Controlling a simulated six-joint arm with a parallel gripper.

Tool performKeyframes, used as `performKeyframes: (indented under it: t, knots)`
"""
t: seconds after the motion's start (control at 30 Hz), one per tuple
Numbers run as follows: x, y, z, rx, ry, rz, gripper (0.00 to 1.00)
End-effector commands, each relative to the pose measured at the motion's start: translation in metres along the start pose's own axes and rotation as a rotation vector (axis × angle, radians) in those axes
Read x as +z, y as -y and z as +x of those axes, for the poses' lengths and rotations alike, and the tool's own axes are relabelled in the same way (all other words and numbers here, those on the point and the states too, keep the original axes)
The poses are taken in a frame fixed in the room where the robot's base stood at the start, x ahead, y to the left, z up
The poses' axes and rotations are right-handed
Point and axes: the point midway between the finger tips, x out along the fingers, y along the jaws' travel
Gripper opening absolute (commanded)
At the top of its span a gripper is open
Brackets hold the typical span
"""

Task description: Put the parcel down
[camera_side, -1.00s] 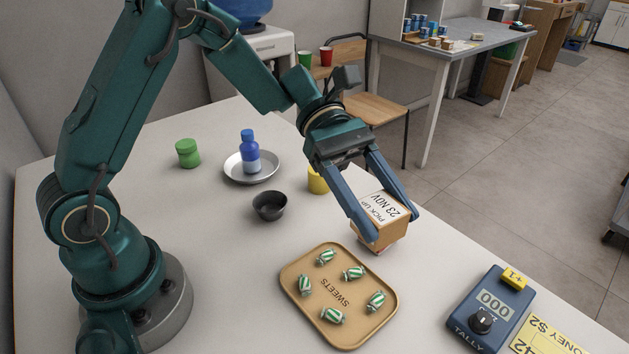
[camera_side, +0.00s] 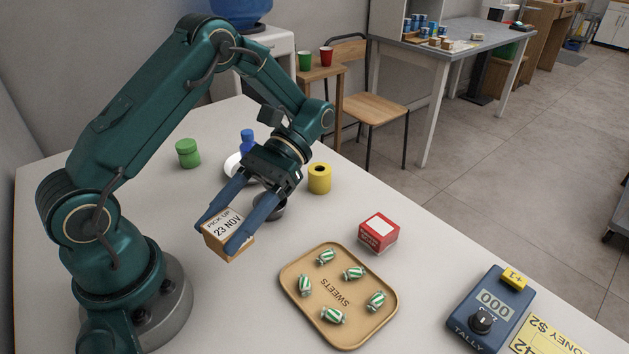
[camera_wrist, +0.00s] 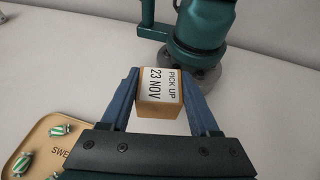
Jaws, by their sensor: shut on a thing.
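The parcel (camera_side: 229,238) is a small tan box with a white label reading "PICK UP 23 NOV". My gripper (camera_side: 226,228) is shut on it, one blue finger on each side. The parcel looks held above the white counter, left of the sweets tray; its exact height is hard to tell. In the wrist view the parcel (camera_wrist: 160,92) sits between both fingertips, its label facing the camera. My gripper partly hides the dark bowl (camera_side: 270,207) behind it.
A tan tray (camera_side: 290,275) of striped sweets lies right of the parcel. A red box (camera_side: 378,233) and yellow roll (camera_side: 319,178) stand beyond. A blue tally device (camera_side: 491,308) is at right. A green jar (camera_side: 187,153) and blue bottle (camera_side: 247,141) are behind. Counter left of the tray is clear.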

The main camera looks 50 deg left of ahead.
Motion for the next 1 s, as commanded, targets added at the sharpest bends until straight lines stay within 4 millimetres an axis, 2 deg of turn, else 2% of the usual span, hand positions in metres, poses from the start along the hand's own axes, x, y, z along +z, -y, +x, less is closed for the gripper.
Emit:
performKeyframes:
  t: [0.13, 0.27, 0.4, 0.5, 0.7, 1.0]
  knots:
    - [0.001, 0.051, 0.004, -0.28, -0.001, 0.114, 0.03]
    - [0.005, 0.098, -0.001, -0.526, -0.004, 0.216, 0.03]
    - [0.016, 0.149, -0.015, -0.788, -0.007, 0.324, 0.03]
    - [0.025, 0.179, -0.029, -0.941, -0.007, 0.386, 0.03]
    - [0.037, 0.21, -0.049, -1.106, -0.007, 0.455, 0.03]
    - [0.052, 0.235, -0.071, -1.25, -0.006, 0.512, 0.03]
